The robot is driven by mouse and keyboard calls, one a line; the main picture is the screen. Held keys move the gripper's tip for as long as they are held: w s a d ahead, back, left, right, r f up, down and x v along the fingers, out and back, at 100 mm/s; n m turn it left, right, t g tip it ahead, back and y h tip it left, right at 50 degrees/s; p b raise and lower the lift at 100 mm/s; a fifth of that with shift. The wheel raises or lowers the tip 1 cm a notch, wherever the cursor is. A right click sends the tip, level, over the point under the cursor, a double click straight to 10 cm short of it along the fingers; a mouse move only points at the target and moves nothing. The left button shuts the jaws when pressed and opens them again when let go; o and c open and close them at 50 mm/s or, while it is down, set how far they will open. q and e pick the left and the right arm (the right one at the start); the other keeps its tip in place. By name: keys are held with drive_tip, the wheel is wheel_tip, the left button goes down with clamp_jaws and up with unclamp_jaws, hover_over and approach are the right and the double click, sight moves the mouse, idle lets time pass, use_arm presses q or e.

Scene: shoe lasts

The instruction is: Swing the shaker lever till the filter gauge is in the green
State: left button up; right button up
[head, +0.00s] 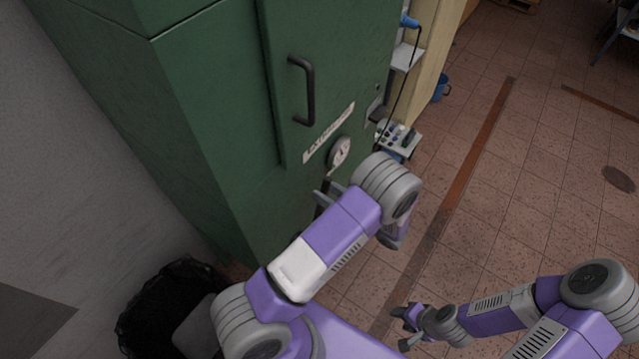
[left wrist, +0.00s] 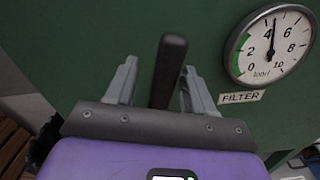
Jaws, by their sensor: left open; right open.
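The filter gauge (left wrist: 270,45) is a round white dial on the green cabinet; it also shows in the head view (head: 340,152). Its needle points almost straight up, just past 4, outside the green band at the low end. The shaker lever (left wrist: 169,66) has a dark rounded grip. My left gripper (left wrist: 156,80) is open, with one finger on each side of the lever in the wrist view; I cannot tell whether either touches it. In the head view my left gripper (head: 322,196) is partly hidden by my arm. My right gripper (head: 404,328) is open, low over the floor.
The green cabinet (head: 215,110) has a door with a dark handle (head: 307,90). A black-lined bin (head: 150,305) stands at its foot. A control box (head: 400,138) and a blue bucket (head: 441,87) are beyond. The tiled floor at right is mostly clear.

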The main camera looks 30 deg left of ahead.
use_arm(q)
drive_tip(key=shift+w+a+f, duration=0.1)
drive_tip(key=shift+w+a, duration=0.1)
drive_tip(key=shift+a, duration=0.4)
drive_tip(key=shift+w+a+f, duration=0.1)
drive_tip(key=shift+w+a, duration=0.05)
drive_tip(key=shift+a, duration=0.4)
drive_tip(key=shift+a+r, duration=0.1)
drive_tip(key=shift+a, duration=0.25)
clamp_jaws()
